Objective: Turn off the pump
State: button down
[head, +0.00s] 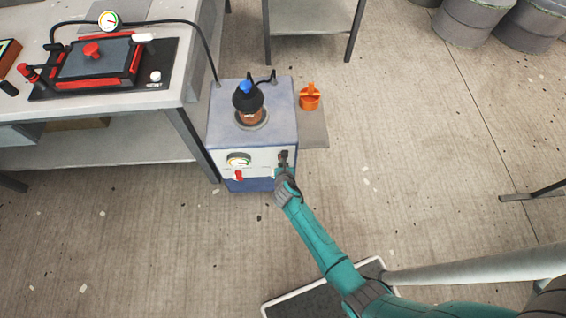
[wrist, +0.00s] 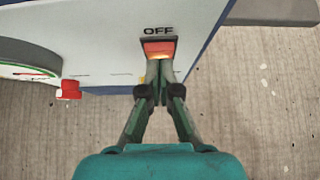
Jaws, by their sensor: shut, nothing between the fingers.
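The pump is a blue-grey box (head: 275,100) on the floor beside the bench, with a black and blue fitting on top. Its light front panel (wrist: 105,40) bears a round gauge (wrist: 28,72), a red knob (wrist: 69,90) and a rocker switch (wrist: 158,48) under the word OFF. The switch is orange-red and its lower edge looks lit. My gripper (wrist: 160,68) is shut and empty, with its tips at the lower edge of the switch. I cannot tell whether they touch it. In the head view my gripper (head: 283,168) is at the panel's right side.
A bench (head: 110,105) at the left holds a red-framed mould (head: 95,65) with a gauge; a black hose runs down to the pump. Grey drums (head: 470,20) stand at the far right. Open floor lies around.

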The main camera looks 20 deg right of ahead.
jog(key=shift+w+d, duration=0.1)
jog(key=shift+w, duration=0.15)
jog(key=shift+w+r, duration=0.15)
jog(key=shift+w, duration=0.05)
jog(key=shift+r, duration=0.15)
dwell(0.3)
jog(key=shift+r, duration=0.65)
